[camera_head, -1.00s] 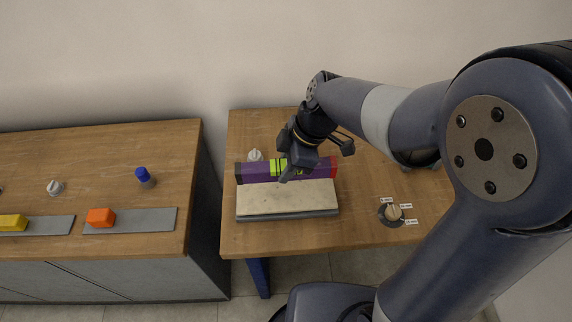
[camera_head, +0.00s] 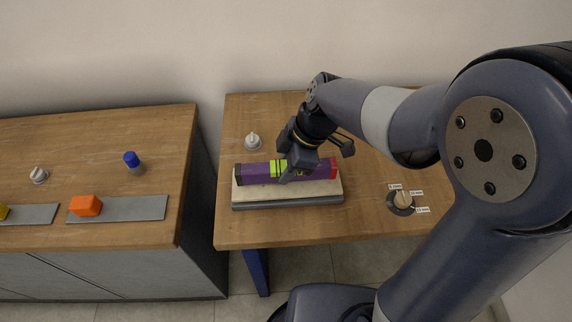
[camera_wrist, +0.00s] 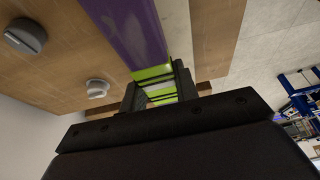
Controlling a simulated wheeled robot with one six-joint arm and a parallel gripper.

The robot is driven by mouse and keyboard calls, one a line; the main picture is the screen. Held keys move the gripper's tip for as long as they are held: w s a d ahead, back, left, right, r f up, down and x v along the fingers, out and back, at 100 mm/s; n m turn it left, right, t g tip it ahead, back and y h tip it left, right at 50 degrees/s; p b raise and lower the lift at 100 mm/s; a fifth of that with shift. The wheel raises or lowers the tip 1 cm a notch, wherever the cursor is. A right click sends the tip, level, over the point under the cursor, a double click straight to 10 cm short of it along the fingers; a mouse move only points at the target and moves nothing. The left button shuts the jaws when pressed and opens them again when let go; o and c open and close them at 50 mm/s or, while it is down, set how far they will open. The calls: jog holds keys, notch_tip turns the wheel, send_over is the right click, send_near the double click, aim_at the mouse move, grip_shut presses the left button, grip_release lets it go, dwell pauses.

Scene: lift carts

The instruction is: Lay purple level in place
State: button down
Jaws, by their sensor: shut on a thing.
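My gripper (camera_head: 296,168) is shut on the purple level (camera_head: 257,172), a long bar with a yellow-green middle, a red right end and a dark left end. The level lies lengthwise left to right over the back part of a beige-topped slab (camera_head: 290,194) with a grey base, on the right wooden table. Whether the level touches the slab I cannot tell. In the wrist view the level (camera_wrist: 130,25) runs up from between the fingers (camera_wrist: 157,92), with green and dark bands at the grip. My gripper hides part of the level's middle.
A white knob-like piece (camera_head: 253,141) stands behind the level. A round dial with small labels (camera_head: 402,201) is on the table (camera_head: 300,230) at right. The left bench (camera_head: 100,220) holds an orange block (camera_head: 86,205) and a blue-topped piece (camera_head: 132,162). A gap separates the two.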

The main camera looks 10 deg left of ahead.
jog(key=shift+f+b, duration=0.65)
jog(key=shift+b, duration=0.1)
dwell(0.4)
jog(key=c, duration=1)
grip_release()
jog(key=shift+r, duration=0.15)
jog(key=v, duration=1)
jog(key=shift+d+r, duration=0.15)
jog(key=shift+r, duration=0.15)
jog(key=p+x, duration=0.1)
jog(key=x, duration=0.9)
jog(key=shift+a+f, duration=0.1)
jog(key=shift+a, duration=0.1)
